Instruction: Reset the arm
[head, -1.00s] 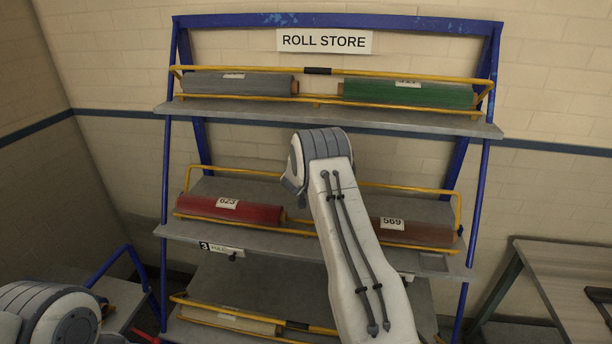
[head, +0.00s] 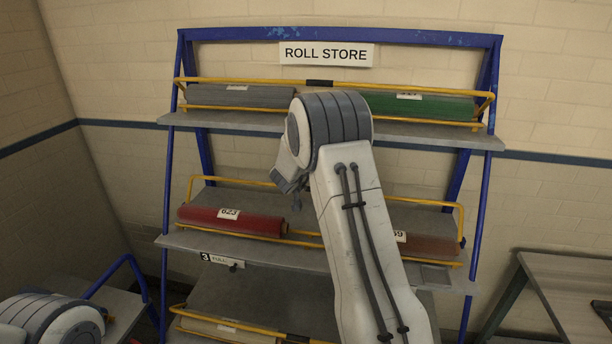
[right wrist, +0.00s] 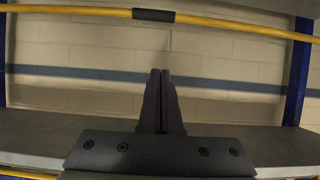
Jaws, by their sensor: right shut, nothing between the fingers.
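My right arm (head: 360,220) rises in front of the roll rack in the head view, its elbow-like joint bent at the level of the top shelf. The right gripper's fingertips are hidden in the head view. In the right wrist view my right gripper (right wrist: 160,100) is shut with its two dark fingers together and nothing between them. It points toward the brick wall behind the rack, near a shelf (right wrist: 35,135). Part of my left arm (head: 50,318) shows at the lower left of the head view; its gripper is not visible.
The blue rack under the ROLL STORE sign (head: 327,53) holds a grey roll (head: 235,95), a green roll (head: 430,106), a red roll (head: 230,221) and a brown roll (head: 430,246), behind yellow rails. A table (head: 570,290) stands at right.

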